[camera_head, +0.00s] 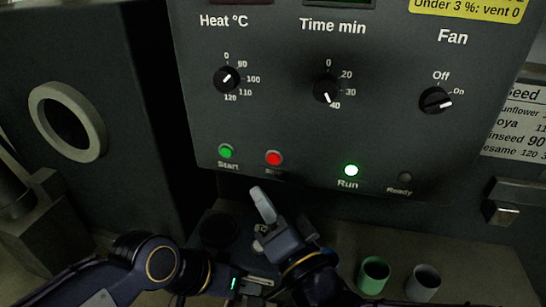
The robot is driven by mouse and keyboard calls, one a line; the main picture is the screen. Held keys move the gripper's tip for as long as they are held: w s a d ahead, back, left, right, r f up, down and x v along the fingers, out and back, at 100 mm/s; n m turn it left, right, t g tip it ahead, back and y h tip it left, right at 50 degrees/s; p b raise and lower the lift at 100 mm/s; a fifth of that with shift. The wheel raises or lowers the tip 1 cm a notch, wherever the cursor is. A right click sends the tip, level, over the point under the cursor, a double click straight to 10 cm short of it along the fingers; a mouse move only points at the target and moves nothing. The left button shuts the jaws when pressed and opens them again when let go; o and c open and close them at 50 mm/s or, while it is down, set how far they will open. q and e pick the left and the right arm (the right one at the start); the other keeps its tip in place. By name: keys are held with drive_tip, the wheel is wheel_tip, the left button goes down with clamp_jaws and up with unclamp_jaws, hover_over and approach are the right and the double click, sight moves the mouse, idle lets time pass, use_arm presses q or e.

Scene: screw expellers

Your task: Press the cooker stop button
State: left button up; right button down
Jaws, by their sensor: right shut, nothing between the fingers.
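The red stop button (274,158) sits on the lower edge of the grey control panel (300,125), right of the green Start button (226,151). The label under the red button is dim and hard to read. My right gripper (262,204) is shut and empty, its pale fingertips pointing up just below the red button in the picture. A gap shows between the tips and the button. My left gripper (256,286) is low in the view, beneath the right one; its fingers are not clear enough to tell their state.
The Run lamp (351,170) is lit and the Ready lamp (399,190) is dark. Heat (227,79), Time (327,91) and Fan (436,101) knobs sit higher up. A green cup (373,275) and a grey cup (423,283) stand at lower right.

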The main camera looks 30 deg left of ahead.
sight(274, 159)
drive_tip(key=shift+w+a, duration=0.25)
drive_tip(key=shift+w, duration=0.9)
drive_tip(key=shift+w+a, duration=0.3)
drive_tip(key=shift+w, duration=0.8)
drive_tip(key=shift+w+a, duration=0.25)
drive_tip(key=shift+w, duration=0.9)
drive_tip(key=shift+w+f, duration=0.1)
drive_tip(key=shift+w, duration=0.2)
drive_tip(key=shift+w+a+b, duration=0.1)
drive_tip(key=shift+w+b, duration=0.05)
drive_tip(key=shift+b, duration=0.15)
